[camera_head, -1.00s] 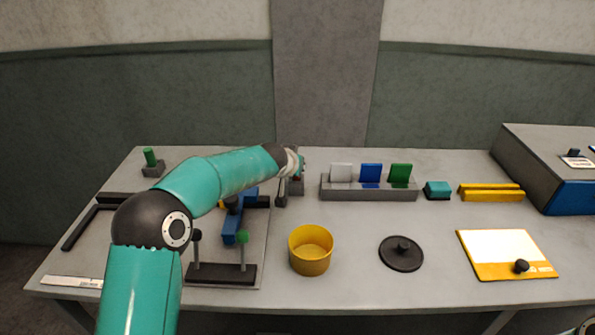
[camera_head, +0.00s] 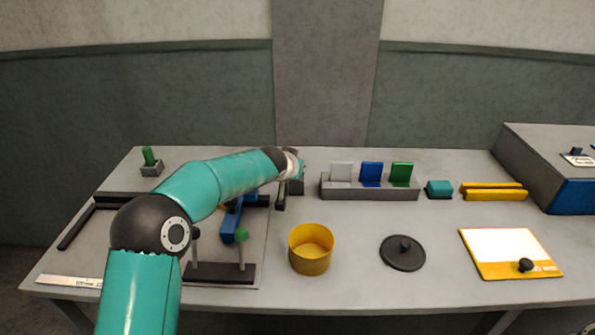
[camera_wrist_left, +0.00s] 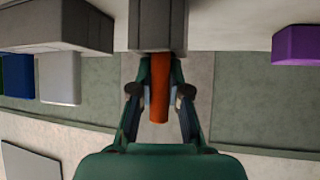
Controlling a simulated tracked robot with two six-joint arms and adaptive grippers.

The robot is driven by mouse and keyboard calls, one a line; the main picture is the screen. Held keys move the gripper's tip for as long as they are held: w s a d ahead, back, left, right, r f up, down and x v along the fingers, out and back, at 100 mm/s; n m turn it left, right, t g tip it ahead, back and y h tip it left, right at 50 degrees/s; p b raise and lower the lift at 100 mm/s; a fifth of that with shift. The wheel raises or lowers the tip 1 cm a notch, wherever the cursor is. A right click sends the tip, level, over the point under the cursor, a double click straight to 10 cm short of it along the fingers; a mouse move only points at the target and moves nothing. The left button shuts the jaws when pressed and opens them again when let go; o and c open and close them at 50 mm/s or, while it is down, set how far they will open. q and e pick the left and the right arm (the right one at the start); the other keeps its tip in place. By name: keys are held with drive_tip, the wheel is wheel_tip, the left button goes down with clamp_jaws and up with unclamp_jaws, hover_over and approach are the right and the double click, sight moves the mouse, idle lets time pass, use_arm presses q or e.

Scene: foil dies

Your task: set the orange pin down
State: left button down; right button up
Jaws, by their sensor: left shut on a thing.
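The orange pin (camera_wrist_left: 160,88) is between the fingers of my left gripper (camera_wrist_left: 160,95) in the left wrist view. The gripper is shut on it. One end of the pin meets a grey block (camera_wrist_left: 158,24); I cannot tell whether it is in the block or only against it. My right gripper is out of view.
A grey rack (camera_head: 368,192) with white, blue and green plates stands right of my left gripper. A yellow cup (camera_head: 310,258) and a black lid (camera_head: 402,255) are nearer the front. A purple block (camera_wrist_left: 298,45) shows in the wrist view.

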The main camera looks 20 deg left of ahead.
use_arm(q)
drive_tip(key=c, duration=1.1)
unclamp_jaws()
drive_tip(key=shift+s+f, duration=0.15)
drive_tip(key=shift+f, duration=0.25)
drive_tip(key=shift+c, duration=0.2)
drive_tip(key=shift+f, duration=0.15)
drive_tip(key=shift+r+p, duration=0.8)
drive_tip(key=shift+p, duration=0.2)
drive_tip(key=shift+s+r+b, duration=0.3)
drive_tip(key=shift+s+b, duration=0.3)
drive_tip(key=shift+b, duration=0.1)
drive_tip(key=b+v, duration=0.2)
drive_tip(key=v, duration=0.8)
drive_tip(key=shift+r, duration=0.45)
